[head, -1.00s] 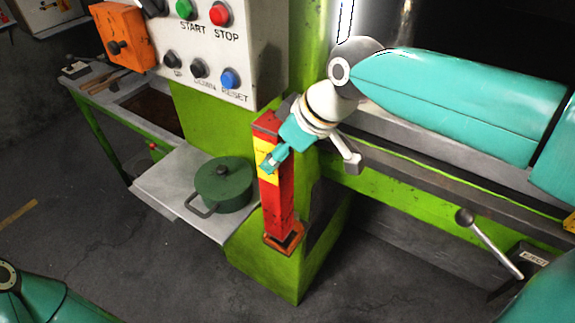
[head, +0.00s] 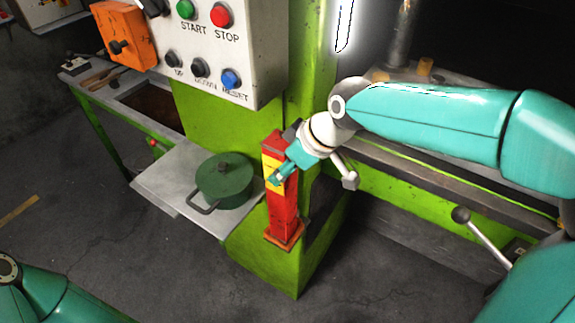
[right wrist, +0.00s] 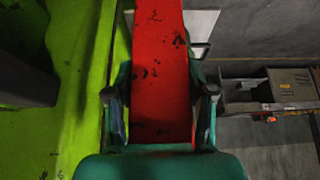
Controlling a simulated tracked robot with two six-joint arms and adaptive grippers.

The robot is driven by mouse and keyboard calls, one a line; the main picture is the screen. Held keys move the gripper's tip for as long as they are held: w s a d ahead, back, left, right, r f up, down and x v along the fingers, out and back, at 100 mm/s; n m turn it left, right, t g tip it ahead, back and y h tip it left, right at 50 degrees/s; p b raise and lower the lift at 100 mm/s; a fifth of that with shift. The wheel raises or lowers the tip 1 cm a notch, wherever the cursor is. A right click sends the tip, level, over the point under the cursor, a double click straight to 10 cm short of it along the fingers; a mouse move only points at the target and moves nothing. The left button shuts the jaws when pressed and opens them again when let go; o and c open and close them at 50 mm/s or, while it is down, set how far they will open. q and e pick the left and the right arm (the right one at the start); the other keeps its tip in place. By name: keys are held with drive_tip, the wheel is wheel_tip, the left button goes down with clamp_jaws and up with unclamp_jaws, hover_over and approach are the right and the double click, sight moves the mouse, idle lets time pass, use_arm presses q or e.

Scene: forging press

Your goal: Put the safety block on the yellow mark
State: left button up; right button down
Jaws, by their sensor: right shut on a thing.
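The safety block is a red post with a yellow band (head: 284,210) and an orange foot, close in front of the green press column in the head view. It stands nearly upright. I cannot tell whether it touches the column. My right gripper (head: 276,179) is shut on it near the yellow band. In the right wrist view the red block (right wrist: 160,50) lies between the two fingers of the gripper (right wrist: 160,98). I cannot make out the yellow mark for certain. My left gripper is out of view.
A green lidded pot (head: 224,180) stands on a grey shelf (head: 160,186) left of the block. The button panel (head: 225,50) hangs above. The press bed edge (head: 430,178) runs right, with a ball-ended lever (head: 485,235) below. The dark floor is open at lower left.

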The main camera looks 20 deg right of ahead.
drive_tip(key=shift+w+d+f, duration=0.1)
drive_tip(key=shift+w+f, duration=0.05)
drive_tip(key=shift+f, duration=0.05)
drive_tip(key=shift+f, duration=0.2)
drive_tip(key=shift+c, duration=2)
unclamp_jaws()
